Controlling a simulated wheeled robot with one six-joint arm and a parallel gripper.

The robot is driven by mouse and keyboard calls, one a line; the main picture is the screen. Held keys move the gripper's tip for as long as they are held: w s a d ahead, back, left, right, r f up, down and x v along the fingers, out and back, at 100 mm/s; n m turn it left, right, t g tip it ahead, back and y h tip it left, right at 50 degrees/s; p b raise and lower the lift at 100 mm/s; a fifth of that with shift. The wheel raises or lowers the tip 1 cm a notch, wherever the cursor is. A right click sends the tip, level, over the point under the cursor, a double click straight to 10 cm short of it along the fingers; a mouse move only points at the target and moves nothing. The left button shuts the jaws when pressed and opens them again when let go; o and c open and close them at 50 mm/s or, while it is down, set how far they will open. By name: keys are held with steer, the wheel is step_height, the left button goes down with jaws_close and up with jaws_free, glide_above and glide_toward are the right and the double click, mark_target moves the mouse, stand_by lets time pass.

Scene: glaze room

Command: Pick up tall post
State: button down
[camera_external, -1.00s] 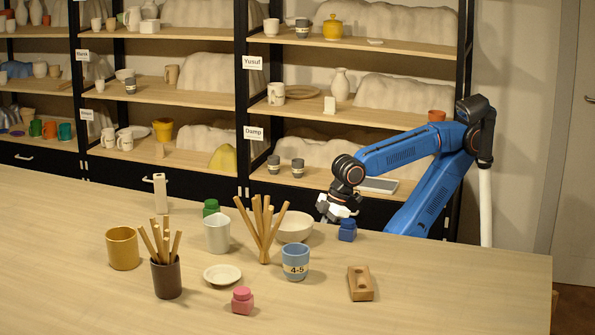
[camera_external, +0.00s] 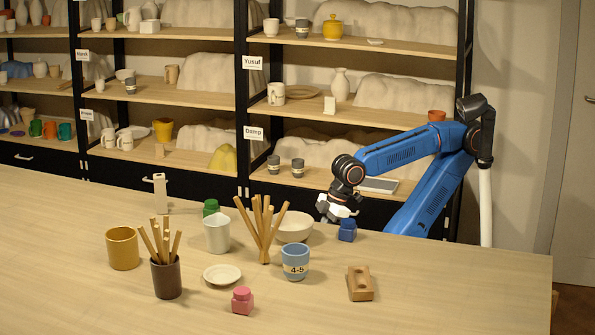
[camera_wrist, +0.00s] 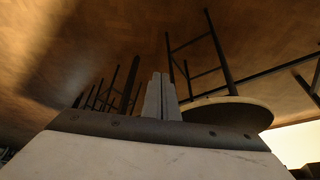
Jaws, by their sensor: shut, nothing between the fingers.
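The tall post (camera_external: 161,194) is a pale, narrow, upright block. It stands near the back edge of the table (camera_external: 420,270), left of the middle, with a dark mark near its top. My gripper (camera_external: 328,215) is at the table's back edge, well to the right of the post. A blue jar partly covers the area beside it. In the wrist view my gripper's grey fingers (camera_wrist: 161,97) are together with nothing between them. The post is not visible in the wrist view.
Between post and gripper stand a green jar (camera_external: 210,207), white cup (camera_external: 217,235), sticks (camera_external: 264,225) and white bowl (camera_external: 294,227). The blue jar (camera_external: 347,229) is close to my gripper. A mustard cup (camera_external: 122,248) stands before the post.

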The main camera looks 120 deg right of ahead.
steer(key=c, duration=1.3)
jaws_free()
